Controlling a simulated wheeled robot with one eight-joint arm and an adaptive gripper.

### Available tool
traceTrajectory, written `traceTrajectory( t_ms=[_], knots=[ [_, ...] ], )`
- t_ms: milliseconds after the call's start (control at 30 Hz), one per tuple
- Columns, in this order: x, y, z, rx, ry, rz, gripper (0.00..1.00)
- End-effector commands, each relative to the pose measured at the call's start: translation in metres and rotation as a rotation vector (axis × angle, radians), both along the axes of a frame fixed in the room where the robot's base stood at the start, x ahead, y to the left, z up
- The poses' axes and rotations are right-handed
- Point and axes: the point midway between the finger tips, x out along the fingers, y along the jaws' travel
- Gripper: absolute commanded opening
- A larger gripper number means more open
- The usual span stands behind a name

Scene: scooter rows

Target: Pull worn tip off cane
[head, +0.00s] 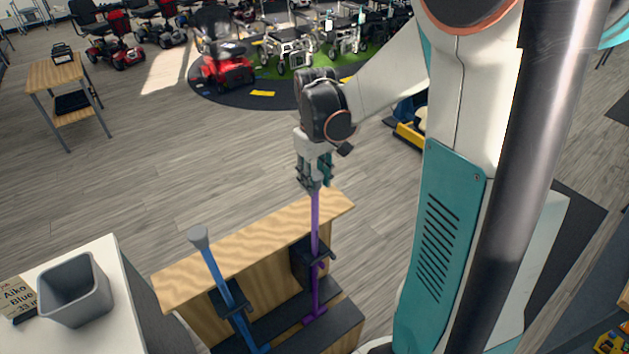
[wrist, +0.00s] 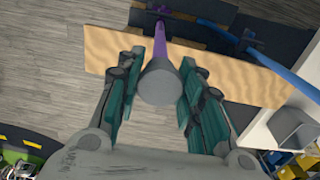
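A purple cane (head: 314,240) stands upside down in a wooden rack (head: 190,280). Its grey rubber tip (wrist: 160,84) points up at the wrist camera. My gripper (head: 316,178) is open around this tip, with a teal-padded finger on each side and gaps visible between pads and tip. In the head view my fingers mostly hide the tip.
A grey bin (head: 76,290) and a card reading "Aiko Blue 33 in" (head: 17,294) sit on a white counter (head: 112,265) at left. A small wooden table (head: 55,75) and mobility scooters (head: 222,62) stand farther back. The floor between is clear.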

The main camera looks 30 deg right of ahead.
Motion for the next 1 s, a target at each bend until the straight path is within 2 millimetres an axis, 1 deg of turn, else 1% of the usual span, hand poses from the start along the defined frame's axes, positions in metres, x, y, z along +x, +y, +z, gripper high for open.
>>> traceTrajectory(
  t_ms=[433,1000],
  knots=[
    [0.0,0.0,0.002,0.0,0.0,0.0,0.0],
    [0.0,0.0,0.023,0.0,0.0,0.0,0.0]
  ],
)
